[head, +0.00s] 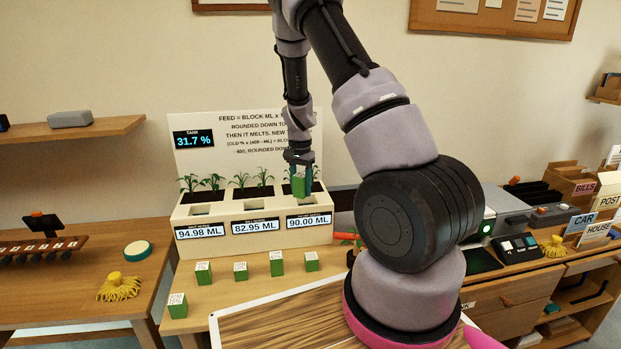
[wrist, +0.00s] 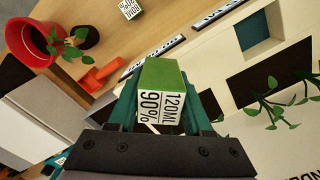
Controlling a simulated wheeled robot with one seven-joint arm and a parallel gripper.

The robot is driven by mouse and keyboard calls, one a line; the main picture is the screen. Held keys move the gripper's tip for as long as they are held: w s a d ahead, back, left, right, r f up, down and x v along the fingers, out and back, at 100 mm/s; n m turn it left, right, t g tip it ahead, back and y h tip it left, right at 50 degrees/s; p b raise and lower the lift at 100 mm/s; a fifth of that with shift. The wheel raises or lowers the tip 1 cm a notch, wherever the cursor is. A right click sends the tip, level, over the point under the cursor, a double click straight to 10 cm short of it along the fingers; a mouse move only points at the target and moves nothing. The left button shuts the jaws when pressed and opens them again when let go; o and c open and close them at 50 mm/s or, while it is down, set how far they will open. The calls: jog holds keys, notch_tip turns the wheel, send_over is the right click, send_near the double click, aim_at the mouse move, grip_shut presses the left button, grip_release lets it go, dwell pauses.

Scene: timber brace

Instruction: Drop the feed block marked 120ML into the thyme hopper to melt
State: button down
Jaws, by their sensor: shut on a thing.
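My gripper (head: 299,162) is shut on a green feed block (head: 300,187) and holds it above the right-hand section of the white planter (head: 255,237). In the wrist view, the block (wrist: 163,85) sits between the teal fingers, and its white face reads 120ML and 90%. The planter has three sections with displays 94.98 ML, 82.95 ML and 90.00 ML (head: 309,220). The hopper names above these displays are too small to read. One square hopper opening (wrist: 262,42) shows clear in the wrist view. The block looks apart from the planter, above its right opening.
Several other green blocks (head: 240,271) stand on the table before the planter. Seedlings (head: 205,182) grow along its back. The sign behind shows a tank display (head: 194,139) of 31.7 %. The wrist view shows a red pot (wrist: 30,45) and an orange trowel (wrist: 101,75).

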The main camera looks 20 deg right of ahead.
aim_at(307, 199)
jog(key=w+d+m, duration=0.4)
jog(key=m, duration=0.6)
jog(key=shift+a+f, duration=0.15)
jog(key=shift+f, duration=1.8)
jog(key=shift+a+f, duration=0.15)
jog(key=shift+f, duration=1.75)
jog(key=shift+c, duration=1.2)
grip_release()
jog(key=shift+r, duration=0.15)
